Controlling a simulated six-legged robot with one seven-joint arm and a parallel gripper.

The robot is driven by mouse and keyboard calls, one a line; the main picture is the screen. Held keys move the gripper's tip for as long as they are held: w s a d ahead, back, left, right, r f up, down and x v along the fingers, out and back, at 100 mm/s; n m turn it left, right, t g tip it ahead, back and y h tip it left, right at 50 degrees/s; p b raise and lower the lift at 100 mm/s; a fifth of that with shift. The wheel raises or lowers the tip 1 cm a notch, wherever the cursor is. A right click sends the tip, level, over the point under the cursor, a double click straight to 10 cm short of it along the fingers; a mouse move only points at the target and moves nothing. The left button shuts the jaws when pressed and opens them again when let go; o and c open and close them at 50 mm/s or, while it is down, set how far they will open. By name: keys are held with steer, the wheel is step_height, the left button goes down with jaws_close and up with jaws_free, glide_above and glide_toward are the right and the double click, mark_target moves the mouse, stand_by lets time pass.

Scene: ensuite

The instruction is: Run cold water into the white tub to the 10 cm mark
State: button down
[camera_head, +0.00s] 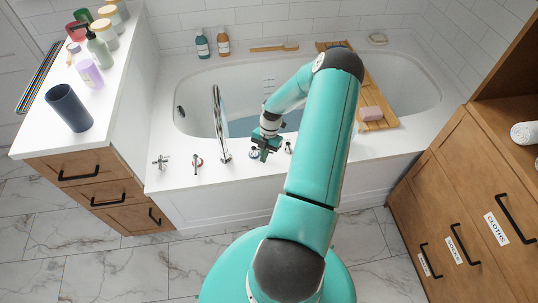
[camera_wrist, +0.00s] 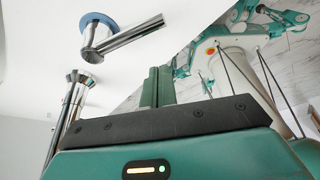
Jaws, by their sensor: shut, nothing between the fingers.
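The white tub (camera_head: 400,72) is set into a white surround, and bluish water (camera_head: 238,127) shows in it. A faint scale (camera_head: 268,84) is on its far wall; its figures are too small to read. A tall chrome spout (camera_head: 217,118) arches at the near rim. A chrome lever with a blue collar (camera_head: 252,154) stands right of it, and the lever (camera_wrist: 120,38) shows large in the wrist view. My gripper (camera_head: 264,149) is shut and empty, close beside this lever. In the wrist view its fingers (camera_wrist: 157,88) are apart from the lever. Whether water runs is unclear.
A red-marked lever (camera_head: 197,161) and a cross handle (camera_head: 160,162) stand left of the spout. A small chrome knob (camera_head: 288,147) is right of my gripper. Cabinets flank both sides.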

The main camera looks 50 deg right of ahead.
steer(key=v, duration=1)
steer(key=shift+w+a, duration=0.15)
steer(key=shift+w, duration=0.05)
steer(key=shift+r, duration=0.1)
stand_by(3.1)
